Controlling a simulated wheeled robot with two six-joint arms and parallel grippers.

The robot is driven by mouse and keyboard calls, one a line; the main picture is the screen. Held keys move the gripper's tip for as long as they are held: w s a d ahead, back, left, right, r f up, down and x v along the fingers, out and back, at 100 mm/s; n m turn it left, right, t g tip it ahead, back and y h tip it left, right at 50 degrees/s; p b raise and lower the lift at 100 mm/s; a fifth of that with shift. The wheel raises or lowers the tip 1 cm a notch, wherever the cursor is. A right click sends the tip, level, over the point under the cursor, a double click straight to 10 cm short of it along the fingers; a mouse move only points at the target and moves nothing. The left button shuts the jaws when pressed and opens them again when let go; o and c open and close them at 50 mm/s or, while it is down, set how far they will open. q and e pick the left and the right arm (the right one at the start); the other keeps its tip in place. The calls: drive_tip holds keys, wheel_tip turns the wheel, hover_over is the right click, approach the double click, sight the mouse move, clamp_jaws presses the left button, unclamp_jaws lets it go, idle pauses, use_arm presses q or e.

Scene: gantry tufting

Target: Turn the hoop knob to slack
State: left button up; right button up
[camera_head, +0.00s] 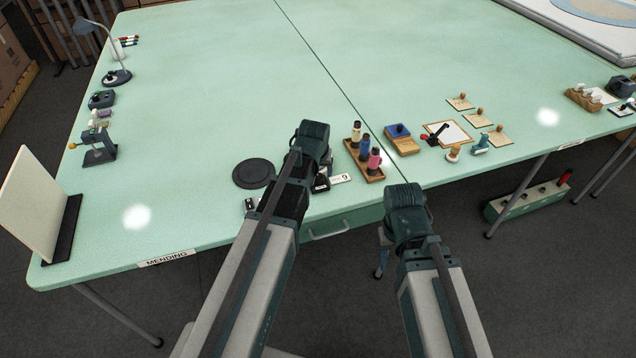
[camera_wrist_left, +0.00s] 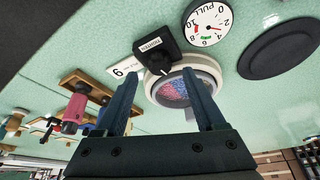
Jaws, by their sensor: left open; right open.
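The hoop knob (camera_wrist_left: 160,63) is a small black knob with a white mark, on a black block with a white label. It sits at the edge of the round white hoop (camera_wrist_left: 208,68), which holds pink and blue fabric. My left gripper (camera_wrist_left: 162,75) is open, its two dark blue fingers spread to either side of the knob in the picture; I cannot tell whether they touch it. A white pull dial (camera_wrist_left: 208,24) with a red needle stands beside the hoop. In the head view, my left gripper (camera_head: 312,142) largely hides the hoop. My right gripper (camera_head: 405,205) is near the table's front edge, fingers mostly hidden.
A black disc (camera_head: 253,173) lies left of my left gripper. A wooden rack (camera_head: 356,160) with coloured spools stands to its right. The back of the green table (camera_head: 220,70) is clear.

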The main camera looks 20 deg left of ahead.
sight(318, 176)
use_arm(q)
drive_tip(key=shift+b+x, duration=0.95)
drive_tip(key=shift+x, duration=0.65)
drive_tip(key=shift+r, duration=0.1)
use_arm(e)
wheel_tip(318, 176, down, 3)
drive_tip(key=shift+r, duration=0.1)
use_arm(q)
clamp_jaws()
